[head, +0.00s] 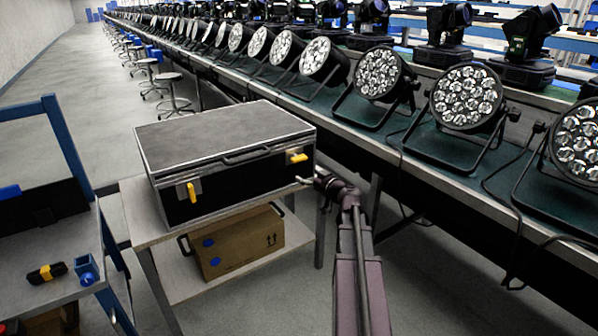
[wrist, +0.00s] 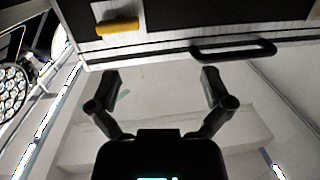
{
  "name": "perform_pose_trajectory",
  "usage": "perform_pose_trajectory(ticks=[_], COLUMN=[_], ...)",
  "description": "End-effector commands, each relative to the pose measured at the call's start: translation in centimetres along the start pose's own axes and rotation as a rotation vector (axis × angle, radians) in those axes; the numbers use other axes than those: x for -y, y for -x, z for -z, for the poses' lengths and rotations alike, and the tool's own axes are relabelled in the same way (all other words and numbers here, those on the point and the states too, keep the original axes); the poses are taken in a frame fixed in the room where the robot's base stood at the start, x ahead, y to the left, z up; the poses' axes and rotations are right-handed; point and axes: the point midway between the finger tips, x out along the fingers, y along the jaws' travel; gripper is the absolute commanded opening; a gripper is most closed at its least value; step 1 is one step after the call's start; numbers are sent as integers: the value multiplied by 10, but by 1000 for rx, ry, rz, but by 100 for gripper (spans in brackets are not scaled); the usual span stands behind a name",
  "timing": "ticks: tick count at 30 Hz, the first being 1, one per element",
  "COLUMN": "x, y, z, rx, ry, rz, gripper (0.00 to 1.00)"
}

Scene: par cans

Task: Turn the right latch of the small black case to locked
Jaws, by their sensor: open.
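The small black case (head: 230,198) stands closed on a pale table, with silver edges and a grey lid. Its right latch (head: 299,157) has a yellow lever lying roughly horizontal. The left latch (head: 192,192) has its yellow lever hanging vertical. My gripper (head: 308,181) is at the case's front right corner, below the right latch. In the wrist view my gripper (wrist: 160,78) is open with nothing between its fingers. The case (wrist: 170,18) fills the top there, with the right latch (wrist: 118,26) at upper left, apart from the fingers.
The case's black handle (wrist: 233,50) sticks out near one finger. A cardboard box (head: 240,245) lies on the shelf below. A long bench (head: 440,172) with par cans (head: 380,74) runs along the right. A blue-framed cart (head: 50,250) stands at left.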

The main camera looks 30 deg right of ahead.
Motion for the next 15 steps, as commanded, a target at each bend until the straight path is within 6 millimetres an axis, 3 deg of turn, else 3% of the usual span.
perform_pose_trajectory(ticks=[1, 6, 15], x=[-15, -42, -48], y=[4, 14, 17], z=[-10, -11, -9], rx=[-21, -69, -80], ry=[6, 24, 29], rz=[-29, -91, -106], gripper=[100, 100, 100])
